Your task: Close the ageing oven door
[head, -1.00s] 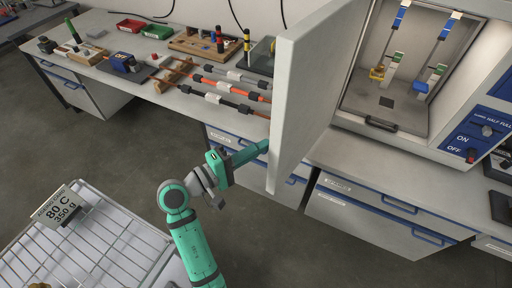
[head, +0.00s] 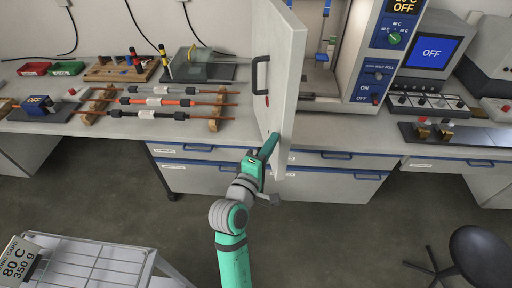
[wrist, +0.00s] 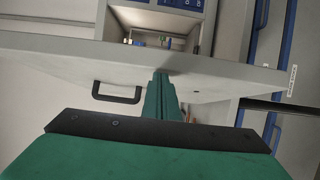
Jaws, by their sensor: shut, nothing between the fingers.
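The ageing oven (head: 369,65) stands on the bench with its door (head: 291,95) open, swung out toward me. The door's black handle (head: 260,75) shows on its outer face, and again in the wrist view (wrist: 117,98). The door hides part of the oven chamber (head: 322,65). My gripper (head: 270,146) is shut and empty, at the lower part of the door's outer face. In the wrist view its fingers (wrist: 162,98) reach up to the door panel (wrist: 215,80), away from the handle. Whether they touch it I cannot tell.
Cable samples on wooden stands (head: 160,101) lie on the bench left of the door. A wire rack cart (head: 90,262) is at lower left, and a dark stool (head: 480,255) at lower right. The floor (head: 330,240) between them is clear.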

